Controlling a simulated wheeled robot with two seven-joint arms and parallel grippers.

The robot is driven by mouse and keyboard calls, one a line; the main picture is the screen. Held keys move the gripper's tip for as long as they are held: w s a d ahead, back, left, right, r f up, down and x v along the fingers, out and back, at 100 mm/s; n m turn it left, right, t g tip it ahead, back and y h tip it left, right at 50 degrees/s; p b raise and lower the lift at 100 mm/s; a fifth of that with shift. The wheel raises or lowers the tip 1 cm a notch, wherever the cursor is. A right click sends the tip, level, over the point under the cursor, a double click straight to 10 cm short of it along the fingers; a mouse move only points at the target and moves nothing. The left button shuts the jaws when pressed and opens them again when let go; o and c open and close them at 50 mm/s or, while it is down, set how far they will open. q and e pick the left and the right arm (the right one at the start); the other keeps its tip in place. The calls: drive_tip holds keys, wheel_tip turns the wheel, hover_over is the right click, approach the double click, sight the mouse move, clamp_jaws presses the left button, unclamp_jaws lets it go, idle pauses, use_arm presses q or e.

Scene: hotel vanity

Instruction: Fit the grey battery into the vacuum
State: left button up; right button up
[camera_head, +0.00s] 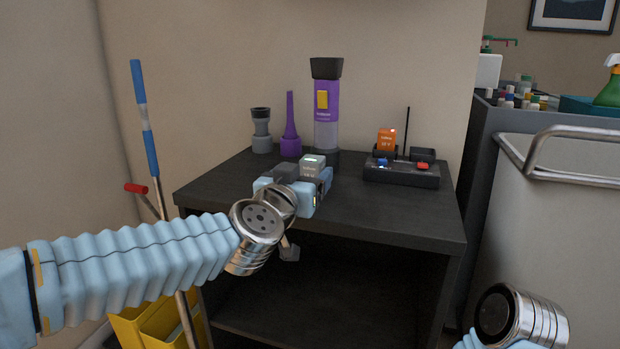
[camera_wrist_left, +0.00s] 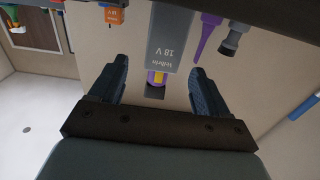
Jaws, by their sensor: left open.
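The grey battery (camera_head: 312,168), with a green light on top, is at the front middle of the dark table. In the left wrist view the battery (camera_wrist_left: 168,45) appears upside down, between and just beyond the fingertips, with a gap on each side. My left gripper (camera_head: 304,181) is open around or just in front of it; contact cannot be told. The vacuum (camera_head: 326,105) stands upright behind, purple with a yellow part and a dark top. Its lower end is partly hidden. My right wrist shows at the lower right; its gripper is out of view.
A charger (camera_head: 402,175) with an orange battery (camera_head: 387,140) stands to the right on the table. A purple nozzle (camera_head: 290,130) and a grey nozzle (camera_head: 261,130) stand left of the vacuum. The front right of the tabletop (camera_head: 400,216) is clear. A metal rail (camera_head: 575,178) is at far right.

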sight(309, 165)
use_arm(q)
drive_tip(key=x, duration=0.6)
drive_tip(key=shift+w+a+r, duration=0.1)
drive_tip(key=shift+w+r, duration=0.05)
drive_tip(key=shift+c, duration=0.2)
drive_tip(key=c, duration=1.2)
drive_tip(key=shift+r, duration=0.1)
drive_tip(key=shift+c, duration=0.4)
